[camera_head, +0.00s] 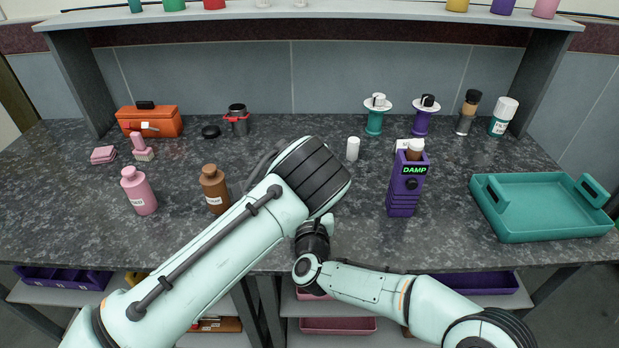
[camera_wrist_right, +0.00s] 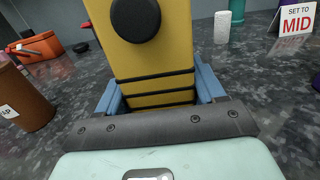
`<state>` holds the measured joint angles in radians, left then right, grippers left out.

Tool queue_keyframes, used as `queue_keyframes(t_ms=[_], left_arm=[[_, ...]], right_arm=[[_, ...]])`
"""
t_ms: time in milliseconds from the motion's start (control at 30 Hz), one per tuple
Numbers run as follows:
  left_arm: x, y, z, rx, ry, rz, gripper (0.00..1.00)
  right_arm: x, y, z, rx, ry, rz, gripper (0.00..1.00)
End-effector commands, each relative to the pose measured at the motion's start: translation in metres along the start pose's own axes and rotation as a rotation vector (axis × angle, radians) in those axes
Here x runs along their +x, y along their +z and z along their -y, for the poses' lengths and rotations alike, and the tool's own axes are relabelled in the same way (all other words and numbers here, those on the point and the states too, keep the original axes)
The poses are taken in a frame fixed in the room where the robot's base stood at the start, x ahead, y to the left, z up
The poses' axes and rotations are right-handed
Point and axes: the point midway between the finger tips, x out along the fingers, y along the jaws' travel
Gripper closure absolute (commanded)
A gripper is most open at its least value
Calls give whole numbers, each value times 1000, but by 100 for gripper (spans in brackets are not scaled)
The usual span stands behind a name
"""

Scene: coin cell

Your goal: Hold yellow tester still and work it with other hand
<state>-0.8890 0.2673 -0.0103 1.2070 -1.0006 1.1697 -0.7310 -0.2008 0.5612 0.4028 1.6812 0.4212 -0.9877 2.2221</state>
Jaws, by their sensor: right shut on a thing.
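The yellow tester (camera_wrist_right: 150,55) shows in the right wrist view, an upright yellow block with a black round knob on its face and black bands lower down. My right gripper (camera_wrist_right: 157,95) is shut on it, with a blue finger at each side. In the head view the tester and the right gripper are hidden behind my arms. My left gripper shows in neither view. A sign (camera_wrist_right: 297,20) reading "SET TO MID" stands to the right of the tester in the wrist view.
A purple device (camera_head: 406,185) reading "DAMP" stands right of my arms. A brown bottle (camera_head: 214,190) and a pink bottle (camera_head: 138,190) stand left. A teal tray (camera_head: 543,230) lies far right. An orange toolbox (camera_head: 155,123) and a white cylinder (camera_head: 353,148) stand farther back.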

Motion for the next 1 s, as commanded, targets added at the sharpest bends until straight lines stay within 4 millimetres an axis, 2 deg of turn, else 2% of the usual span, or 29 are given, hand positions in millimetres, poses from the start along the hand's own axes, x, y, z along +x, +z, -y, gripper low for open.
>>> queue_keyframes(t_ms=[33,467,500,567,867,1000], left_arm=[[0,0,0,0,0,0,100],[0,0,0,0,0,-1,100],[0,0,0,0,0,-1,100],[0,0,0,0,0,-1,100],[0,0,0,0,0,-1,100],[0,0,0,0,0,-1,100]], right_arm=[[0,-5,2,-1,-3,-9,69],[1,-6,3,-2,-5,-11,69],[1,-6,3,-2,-5,-11,22],[1,-5,3,-2,-5,-10,3],[0,-2,2,-1,-3,-4,2],[-9,-1,2,-1,-2,-3,2]])
